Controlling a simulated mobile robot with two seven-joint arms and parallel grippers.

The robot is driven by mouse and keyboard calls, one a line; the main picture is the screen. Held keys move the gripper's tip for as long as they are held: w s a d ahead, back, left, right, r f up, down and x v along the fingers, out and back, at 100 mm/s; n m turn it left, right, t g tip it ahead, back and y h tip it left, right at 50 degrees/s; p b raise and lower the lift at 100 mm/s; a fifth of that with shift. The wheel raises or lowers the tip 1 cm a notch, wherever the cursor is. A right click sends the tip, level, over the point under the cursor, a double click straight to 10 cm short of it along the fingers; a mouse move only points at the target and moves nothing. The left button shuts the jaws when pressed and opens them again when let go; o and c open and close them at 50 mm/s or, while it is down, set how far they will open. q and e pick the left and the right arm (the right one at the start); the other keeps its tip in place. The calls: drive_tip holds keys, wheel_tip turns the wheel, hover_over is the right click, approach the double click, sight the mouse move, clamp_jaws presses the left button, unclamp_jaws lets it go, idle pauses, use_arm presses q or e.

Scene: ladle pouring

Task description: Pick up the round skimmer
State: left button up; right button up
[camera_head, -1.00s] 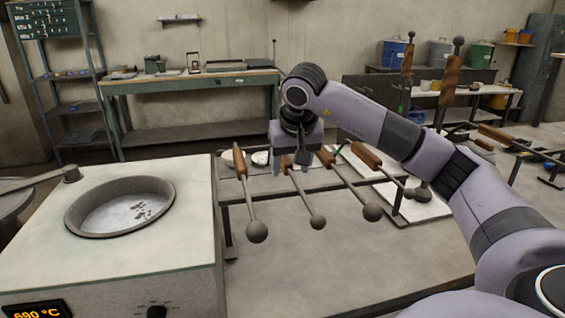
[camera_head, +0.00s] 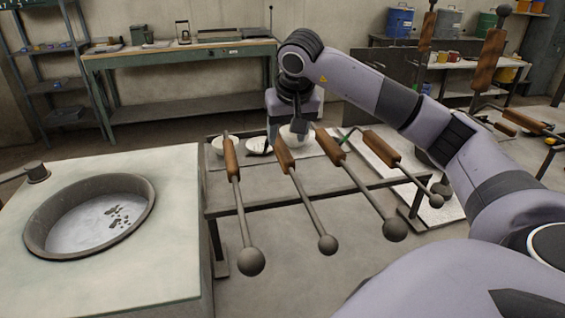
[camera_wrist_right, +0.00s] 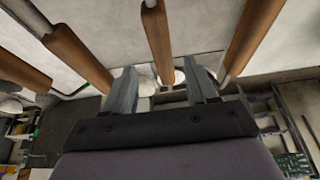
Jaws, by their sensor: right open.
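Several long tools with wooden grips and ball ends lie side by side across a rack. Their grips show at the left (camera_head: 231,158), the middle (camera_head: 284,152) and further right (camera_head: 330,147). I cannot tell which tool is the round skimmer. Pale round heads or dishes (camera_head: 293,133) show behind the grips, partly hidden. My right gripper (camera_head: 285,132) is open and empty, just behind the middle grip. In the right wrist view its fingers (camera_wrist_right: 162,72) are apart, with a wooden grip (camera_wrist_right: 158,42) ahead of the gap. My left gripper is not in view.
A furnace block with a round melt pot (camera_head: 90,217) stands at the left. The rack's front bar (camera_head: 270,196) runs under the tools. Upright wooden-handled tools (camera_head: 488,60) stand at the right. A green bench (camera_head: 180,60) is at the back.

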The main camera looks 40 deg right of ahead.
sight(283, 148)
drive_tip(key=x, duration=0.6)
drive_tip(key=shift+a+f, duration=0.2)
drive_tip(key=shift+f, duration=0.05)
clamp_jaws()
drive_tip(key=shift+w+r, duration=0.1)
drive_tip(key=shift+r, duration=0.1)
